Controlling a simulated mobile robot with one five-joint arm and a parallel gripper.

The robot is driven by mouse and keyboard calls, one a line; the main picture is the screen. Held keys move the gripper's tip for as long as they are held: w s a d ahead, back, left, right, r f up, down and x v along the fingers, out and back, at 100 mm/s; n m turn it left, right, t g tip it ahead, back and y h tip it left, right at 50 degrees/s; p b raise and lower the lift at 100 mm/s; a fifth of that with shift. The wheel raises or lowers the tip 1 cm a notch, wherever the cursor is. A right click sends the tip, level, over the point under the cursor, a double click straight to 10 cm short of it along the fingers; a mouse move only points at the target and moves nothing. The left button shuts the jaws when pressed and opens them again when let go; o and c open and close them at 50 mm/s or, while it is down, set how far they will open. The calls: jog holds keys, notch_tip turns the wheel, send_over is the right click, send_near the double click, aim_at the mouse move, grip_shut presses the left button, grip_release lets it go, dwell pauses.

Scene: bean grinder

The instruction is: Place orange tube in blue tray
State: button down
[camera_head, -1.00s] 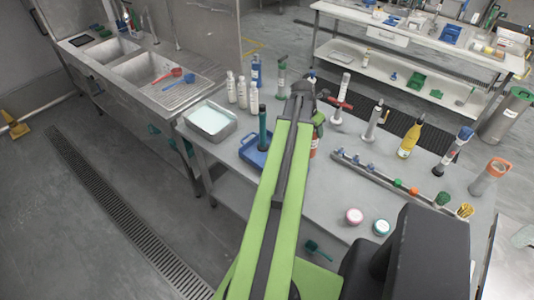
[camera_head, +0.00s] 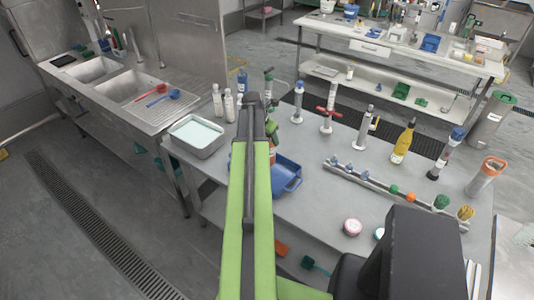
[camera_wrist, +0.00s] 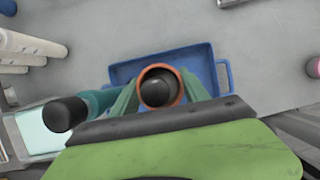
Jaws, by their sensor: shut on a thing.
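The blue tray (camera_head: 287,172) lies on the near left of the table, partly hidden behind my arm in the head view. It also shows in the wrist view (camera_wrist: 222,72) beneath my gripper. My gripper (camera_wrist: 160,100) is shut on the orange tube (camera_wrist: 160,72), seen end-on as an orange rim around a dark inside. The tube is over the tray in the wrist view; whether it touches the tray floor is hidden. A teal tube with a black cap (camera_wrist: 65,113) stands just left of my gripper.
Pump-like tools, a yellow bottle (camera_head: 404,142) and a rack (camera_head: 375,183) stand to the right. A pink-lidded jar (camera_head: 352,227) is near the front.

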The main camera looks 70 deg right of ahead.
jog(key=shift+w+f, duration=0.25)
jog(key=shift+w, duration=0.15)
notch_tip(320, 180, down, 4)
jog(key=b, duration=0.4)
jog(key=shift+f, duration=0.2)
jog(key=shift+r, duration=0.25)
jog(key=shift+f, duration=0.2)
jog(key=c, duration=0.6)
grip_release()
jog(key=shift+o, duration=0.2)
jog(key=shift+r, duration=0.1)
